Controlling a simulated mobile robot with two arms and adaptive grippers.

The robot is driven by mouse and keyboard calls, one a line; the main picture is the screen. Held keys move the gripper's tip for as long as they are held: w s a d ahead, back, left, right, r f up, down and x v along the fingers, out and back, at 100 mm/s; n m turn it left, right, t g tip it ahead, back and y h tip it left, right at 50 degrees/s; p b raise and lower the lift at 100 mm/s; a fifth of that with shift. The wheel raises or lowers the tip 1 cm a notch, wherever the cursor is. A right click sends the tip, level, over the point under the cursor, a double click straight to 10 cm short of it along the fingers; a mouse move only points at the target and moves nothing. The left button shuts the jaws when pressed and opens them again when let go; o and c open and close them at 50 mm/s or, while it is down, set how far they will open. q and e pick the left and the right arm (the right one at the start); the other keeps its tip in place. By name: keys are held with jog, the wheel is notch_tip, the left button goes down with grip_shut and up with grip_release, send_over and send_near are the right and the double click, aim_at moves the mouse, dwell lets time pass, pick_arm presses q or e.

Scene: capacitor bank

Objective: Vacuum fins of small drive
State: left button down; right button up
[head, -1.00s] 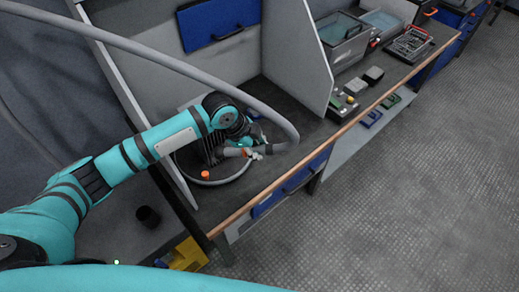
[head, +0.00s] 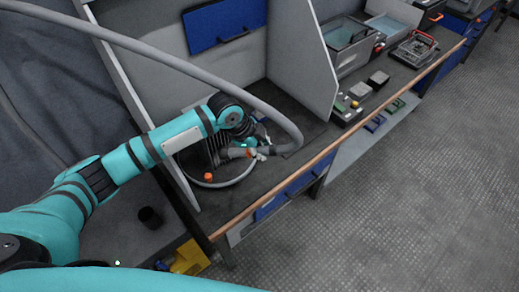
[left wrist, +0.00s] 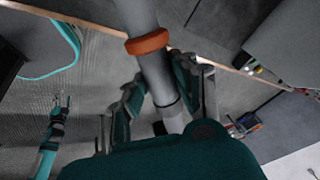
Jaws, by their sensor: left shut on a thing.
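My left gripper (head: 258,151) is shut on the grey vacuum nozzle (left wrist: 158,75), which has an orange ring. In the left wrist view the two fingers of the left gripper (left wrist: 170,92) press on its sides. The grey hose (head: 262,108) arches over my arm to the nozzle. The small drive's dark fins (head: 213,150) stand just left of the gripper, partly hidden by my arm. Whether the nozzle touches them I cannot tell. My right gripper (left wrist: 61,104) shows small in the left wrist view, away from the bench; its jaws are too small to judge.
An orange cap (head: 208,177) is in front of the fins. A grey partition (head: 308,75) stands right of the work bay. The floor (head: 420,190) in front is clear.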

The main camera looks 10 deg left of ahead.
pick_arm(q)
jog(key=w+d+f+b, duration=0.3)
jog(key=w+d+b, duration=0.1)
jog(key=w, duration=0.1)
jog(key=shift+w+d+f+b, duration=0.15)
jog(key=shift+w+f+b, duration=0.1)
jog(key=shift+w+b, duration=0.1)
dwell(0.8)
dwell(0.6)
jog(key=shift+s+a+p, duration=0.6)
jog(key=shift+s+p, duration=0.2)
jog(key=shift+p, duration=0.15)
jog(key=shift+s+a+p, duration=0.6)
jog(key=shift+s+p, duration=0.2)
jog(key=shift+p, duration=0.15)
jog(key=shift+r, duration=0.1)
